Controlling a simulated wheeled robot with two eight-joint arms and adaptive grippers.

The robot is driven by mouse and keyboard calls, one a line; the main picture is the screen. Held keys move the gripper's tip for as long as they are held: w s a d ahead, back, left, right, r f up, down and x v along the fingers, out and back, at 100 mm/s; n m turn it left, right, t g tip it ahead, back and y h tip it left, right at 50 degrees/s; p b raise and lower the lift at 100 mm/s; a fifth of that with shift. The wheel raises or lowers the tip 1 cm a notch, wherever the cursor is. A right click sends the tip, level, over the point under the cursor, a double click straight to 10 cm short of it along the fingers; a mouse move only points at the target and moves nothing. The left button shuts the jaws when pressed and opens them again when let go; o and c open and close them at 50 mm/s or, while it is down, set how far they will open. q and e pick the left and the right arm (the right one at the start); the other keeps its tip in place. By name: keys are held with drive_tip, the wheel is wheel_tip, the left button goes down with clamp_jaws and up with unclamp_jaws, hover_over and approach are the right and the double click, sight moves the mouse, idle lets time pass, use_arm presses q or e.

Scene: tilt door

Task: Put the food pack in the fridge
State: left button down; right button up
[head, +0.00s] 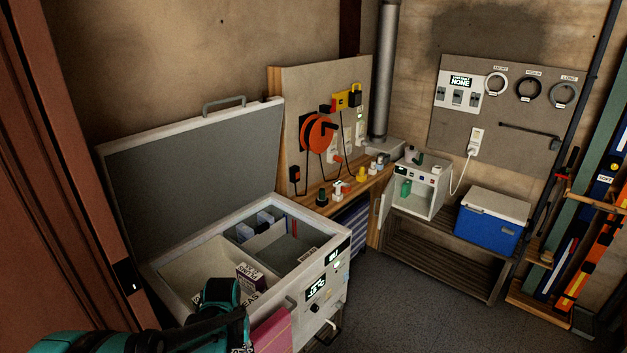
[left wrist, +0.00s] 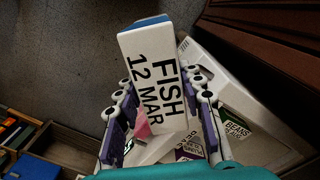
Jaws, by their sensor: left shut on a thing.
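My left gripper (left wrist: 165,128) is shut on a white food pack (left wrist: 156,80) with a blue end, printed "FISH 12 MAR". In the head view the gripper (head: 226,302) is over the front of an open white chest (head: 335,243); I cannot make out the fish pack clearly there. The chest's raised lid (head: 195,165) leans back, and its inside is divided into compartments. A white pack with dark lettering (head: 250,275) shows beside the gripper. A small white cabinet (head: 420,191) with its door ajar stands on the right bench. My right gripper is not in view.
A blue cooler with a white lid (head: 492,222) stands right of the small cabinet. A wooden bench (head: 358,198) with switches and small objects lies behind the chest. A pink item (head: 272,332) is by the chest's front. The grey floor (head: 420,315) is clear.

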use_arm(q)
drive_tip(key=shift+m, duration=0.5)
drive_tip(key=f+b, duration=0.2)
drive_tip(key=f, duration=0.1)
drive_tip(key=s+d+f+b, duration=0.1)
drive_tip(key=f+b, duration=0.1)
drive_tip(key=b, duration=0.1)
drive_tip(key=f+b, duration=0.3)
drive_tip(key=shift+s+d+f, duration=0.15)
drive_tip(key=shift+d+f, duration=0.1)
drive_tip(key=shift+f, duration=0.05)
drive_tip(key=shift+r, duration=0.1)
